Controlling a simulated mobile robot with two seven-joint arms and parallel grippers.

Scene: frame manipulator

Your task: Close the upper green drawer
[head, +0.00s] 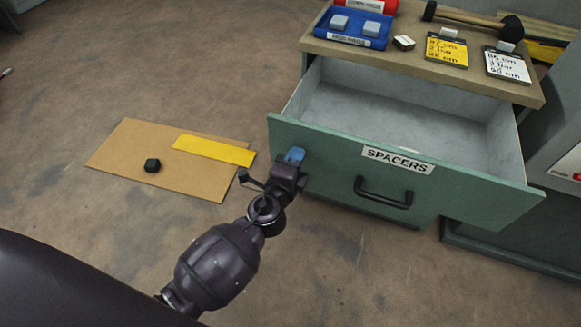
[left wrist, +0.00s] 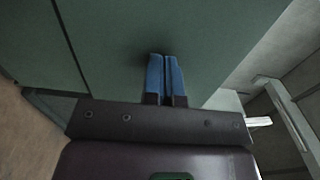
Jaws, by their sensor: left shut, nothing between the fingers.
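The upper green drawer (head: 318,145) is pulled out of its cabinet, with a "SPACERS" label and a black handle (head: 384,192) on its front. Its grey inside (head: 400,110) looks empty. My left gripper (head: 294,155) is at the left part of the drawer front, with its blue fingertips close to the green face. In the left wrist view the shut fingers (left wrist: 166,75) point at the green panel (left wrist: 110,50), with nothing between them. I cannot tell whether they touch it. My right gripper is not in view.
The wooden cabinet top (head: 430,70) holds a blue tray (head: 353,27), a mallet (head: 470,17) and label cards. A cardboard sheet (head: 120,150) with a yellow strip (head: 214,150) and a black block (head: 152,165) lies on the floor. Bare floor surrounds it.

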